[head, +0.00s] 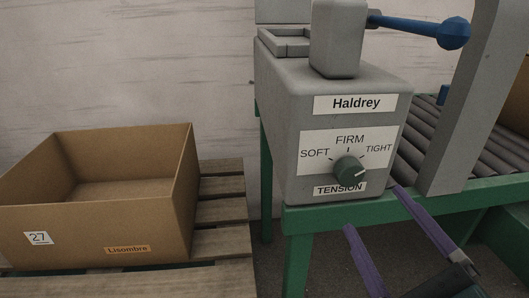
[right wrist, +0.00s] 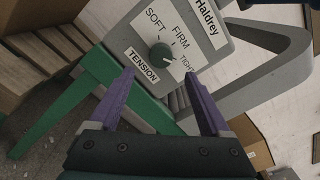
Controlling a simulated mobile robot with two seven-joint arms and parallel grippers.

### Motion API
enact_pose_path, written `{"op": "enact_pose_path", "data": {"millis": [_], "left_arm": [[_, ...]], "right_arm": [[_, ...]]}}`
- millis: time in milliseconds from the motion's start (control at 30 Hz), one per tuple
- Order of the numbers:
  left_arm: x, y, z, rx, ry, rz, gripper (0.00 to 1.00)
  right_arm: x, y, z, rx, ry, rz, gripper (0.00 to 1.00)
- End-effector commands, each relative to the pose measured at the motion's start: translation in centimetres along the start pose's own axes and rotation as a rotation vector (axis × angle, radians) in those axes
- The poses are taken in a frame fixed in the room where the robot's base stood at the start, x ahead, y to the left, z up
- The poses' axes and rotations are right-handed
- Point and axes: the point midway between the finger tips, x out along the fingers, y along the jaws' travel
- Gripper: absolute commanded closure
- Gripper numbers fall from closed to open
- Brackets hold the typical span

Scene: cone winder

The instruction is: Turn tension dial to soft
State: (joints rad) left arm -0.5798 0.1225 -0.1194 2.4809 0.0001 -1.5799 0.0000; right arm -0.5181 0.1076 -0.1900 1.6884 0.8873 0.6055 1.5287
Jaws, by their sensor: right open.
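The tension dial (head: 347,169) is a dark green round knob on the front of the grey machine labelled Haldrey. Its plate reads SOFT at left, FIRM at top and TIGHT at right. The white mark on the dial points to the right, on the TIGHT side. The dial also shows in the right wrist view (right wrist: 161,53). My right gripper (head: 373,207) is open and empty, with purple fingers, below and in front of the dial. In the right wrist view its fingers (right wrist: 159,74) spread to either side below the dial, apart from it. My left gripper is not in view.
A green frame (head: 335,213) carries the machine and a roller conveyor (head: 425,143). A grey upright (head: 464,110) stands right of the dial. A blue-knobbed lever (head: 453,33) sticks out above. An open cardboard box (head: 75,235) rests on a wooden pallet (head: 222,212) at left.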

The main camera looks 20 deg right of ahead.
Motion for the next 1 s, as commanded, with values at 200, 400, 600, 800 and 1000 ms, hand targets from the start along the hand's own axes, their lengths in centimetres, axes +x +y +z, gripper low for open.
{"op": "enact_pose_path", "data": {"millis": [200,400,600,800,1000], "left_arm": [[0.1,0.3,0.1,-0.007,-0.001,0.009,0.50],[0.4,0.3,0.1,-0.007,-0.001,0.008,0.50],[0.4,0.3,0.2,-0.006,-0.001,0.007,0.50],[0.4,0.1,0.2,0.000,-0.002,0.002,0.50],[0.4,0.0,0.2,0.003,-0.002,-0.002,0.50]], "right_arm": [[4.3,-0.1,0.2,0.000,-0.003,-0.002,0.19],[7.4,0.0,0.2,-0.001,-0.003,0.000,0.19],[8.5,0.0,0.1,-0.002,-0.001,0.003,0.19],[8.6,0.0,0.1,-0.002,-0.001,0.003,0.19],[8.5,0.0,0.2,-0.002,-0.002,0.003,0.39]]}}
